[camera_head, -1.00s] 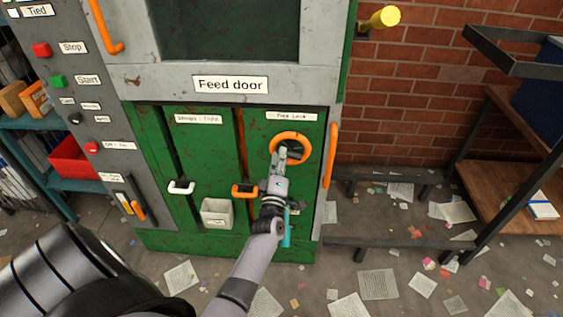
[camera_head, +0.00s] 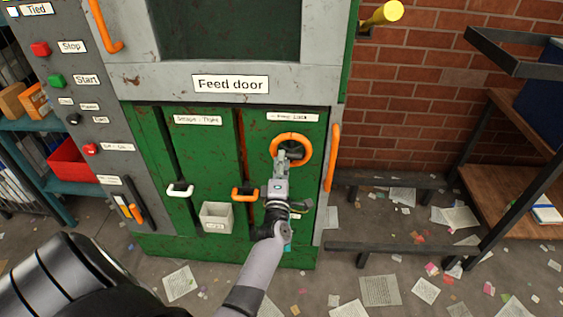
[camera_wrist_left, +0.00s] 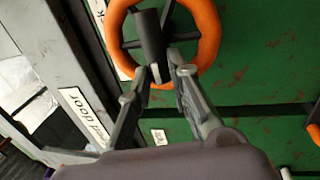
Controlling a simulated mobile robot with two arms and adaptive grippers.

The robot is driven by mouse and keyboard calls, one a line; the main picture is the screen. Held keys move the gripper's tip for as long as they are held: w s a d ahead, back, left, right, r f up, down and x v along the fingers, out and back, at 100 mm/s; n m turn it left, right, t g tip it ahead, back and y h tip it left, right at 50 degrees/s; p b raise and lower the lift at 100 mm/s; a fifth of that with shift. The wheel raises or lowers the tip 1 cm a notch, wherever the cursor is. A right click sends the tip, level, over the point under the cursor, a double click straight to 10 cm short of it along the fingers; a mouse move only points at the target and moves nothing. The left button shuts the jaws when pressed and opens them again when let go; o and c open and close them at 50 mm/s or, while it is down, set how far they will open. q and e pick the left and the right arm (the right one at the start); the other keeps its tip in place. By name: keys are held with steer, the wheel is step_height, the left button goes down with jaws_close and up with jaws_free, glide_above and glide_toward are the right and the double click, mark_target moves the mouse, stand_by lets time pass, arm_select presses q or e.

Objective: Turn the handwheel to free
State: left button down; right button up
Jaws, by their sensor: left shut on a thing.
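The orange handwheel (camera_head: 304,140) is on the green door panel under a small label. In the left wrist view its orange rim (camera_wrist_left: 208,30) and dark spokes show, with a dark cylindrical grip (camera_wrist_left: 150,38) standing out from it. My left gripper (camera_head: 283,156) is at the lower part of the wheel. In the left wrist view its fingers (camera_wrist_left: 168,74) are closed around the near end of the dark grip. The gripper hides part of the wheel in the head view. My right gripper is not in view.
A tall orange handle (camera_head: 332,157) is close on the right. A dark rack (camera_head: 490,140) stands farther right. Papers litter the floor.

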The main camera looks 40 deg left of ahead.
arm_select(q)
steer(key=shift+f, duration=0.15)
steer(key=c, duration=1.5)
jaws_free()
steer(key=v, duration=0.7)
steer(key=shift+s+d, duration=0.15)
steer(key=shift+s, duration=0.15)
